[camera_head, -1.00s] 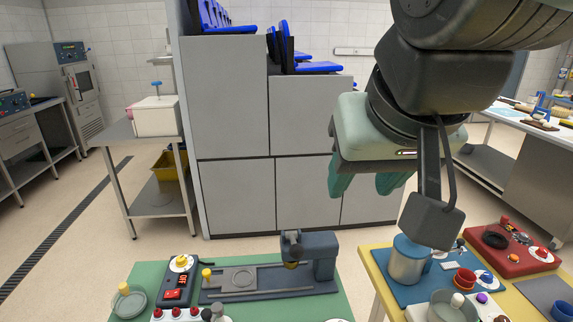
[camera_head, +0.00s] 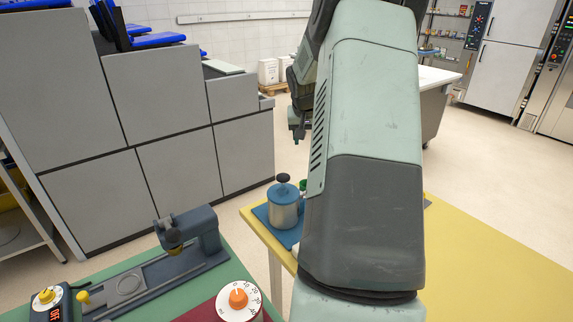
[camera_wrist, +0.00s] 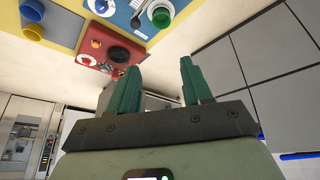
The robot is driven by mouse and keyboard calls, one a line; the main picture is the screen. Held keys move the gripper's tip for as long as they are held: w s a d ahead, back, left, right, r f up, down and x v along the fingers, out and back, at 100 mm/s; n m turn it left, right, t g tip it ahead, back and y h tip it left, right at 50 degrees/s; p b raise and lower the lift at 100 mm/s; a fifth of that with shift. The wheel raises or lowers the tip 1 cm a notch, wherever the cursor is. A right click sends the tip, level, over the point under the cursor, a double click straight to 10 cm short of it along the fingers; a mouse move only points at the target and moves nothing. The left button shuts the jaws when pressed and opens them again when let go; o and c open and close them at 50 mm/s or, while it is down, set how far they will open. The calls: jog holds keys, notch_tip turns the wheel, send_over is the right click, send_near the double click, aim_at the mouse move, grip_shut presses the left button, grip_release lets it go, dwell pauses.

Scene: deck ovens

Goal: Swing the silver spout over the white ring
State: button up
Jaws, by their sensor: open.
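In the wrist view, a small dark grey, spoon-shaped part (camera_wrist: 136,20) lies on the blue mat (camera_wrist: 122,10) at the top; it may be the silver spout, but I cannot tell for sure. I cannot tell which piece is the white ring. My gripper (camera_wrist: 159,82) is open and empty, its green fingers apart and clear of the table things. In the head view my arm hides much of the yellow table.
In the head view, a blue-lidded metal pot (camera_head: 284,208) stands on the yellow table (camera_head: 480,250). The green table (camera_head: 240,262) holds a grey machine (camera_head: 195,235). Grey cabinets (camera_head: 180,170) stand behind.

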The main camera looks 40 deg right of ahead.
jog(key=shift+m, duration=0.7)
jog(key=d+f, duration=0.3)
jog(key=f, duration=0.2)
jog(key=d+f, duration=0.3)
jog(key=f, duration=0.3)
jog(key=w+d+f, duration=0.1)
jog(key=d+f, duration=0.2)
jog(key=f, duration=0.3)
jog(key=shift+f, duration=0.2)
jog(key=shift+s, duration=0.1)
grip_shut()
